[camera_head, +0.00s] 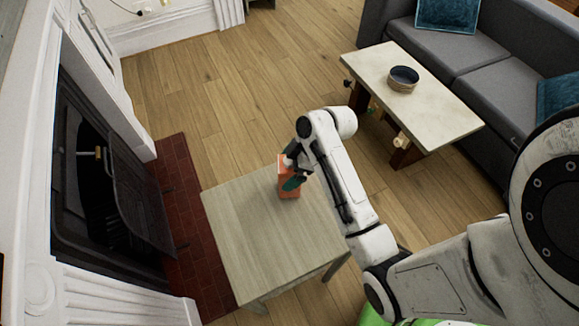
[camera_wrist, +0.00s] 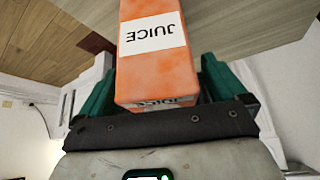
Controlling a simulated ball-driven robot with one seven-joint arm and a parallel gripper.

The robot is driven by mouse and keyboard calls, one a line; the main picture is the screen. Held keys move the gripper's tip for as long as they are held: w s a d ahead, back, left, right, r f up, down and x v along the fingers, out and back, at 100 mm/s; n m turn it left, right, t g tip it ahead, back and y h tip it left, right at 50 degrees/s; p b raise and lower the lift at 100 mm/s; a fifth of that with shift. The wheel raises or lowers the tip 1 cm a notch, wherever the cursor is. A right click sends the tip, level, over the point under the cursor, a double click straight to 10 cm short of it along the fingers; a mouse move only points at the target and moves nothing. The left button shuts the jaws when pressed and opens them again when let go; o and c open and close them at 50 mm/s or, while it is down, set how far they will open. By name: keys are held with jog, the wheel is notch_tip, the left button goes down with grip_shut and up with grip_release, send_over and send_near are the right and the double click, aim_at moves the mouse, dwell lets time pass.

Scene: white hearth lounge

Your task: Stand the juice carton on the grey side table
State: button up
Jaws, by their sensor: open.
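The orange juice carton (camera_head: 284,165) stands upright on the grey side table (camera_head: 255,235), near its far edge. In the wrist view the carton (camera_wrist: 155,70) shows its white JUICE label upside down, as the whole view is inverted. My gripper (camera_head: 293,182) is at the carton, partly covering it in the head view. In the wrist view its green fingers (camera_wrist: 158,85) are open on either side of the carton, with the carton between them. The carton's base is out of the wrist view. The rest of the side table is bare.
A fireplace (camera_head: 110,190) with a red brick hearth (camera_head: 180,200) lies left of the side table. A coffee table (camera_head: 440,115) with a dark bowl (camera_head: 403,79) stands at the right, before a grey sofa (camera_head: 455,55). Wooden floor (camera_head: 225,95) is clear behind.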

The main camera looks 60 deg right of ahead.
jog(key=v, duration=1.2)
jog(key=shift+r+p, duration=0.15)
jog(key=shift+p, duration=0.15)
jog(key=shift+a, duration=0.1)
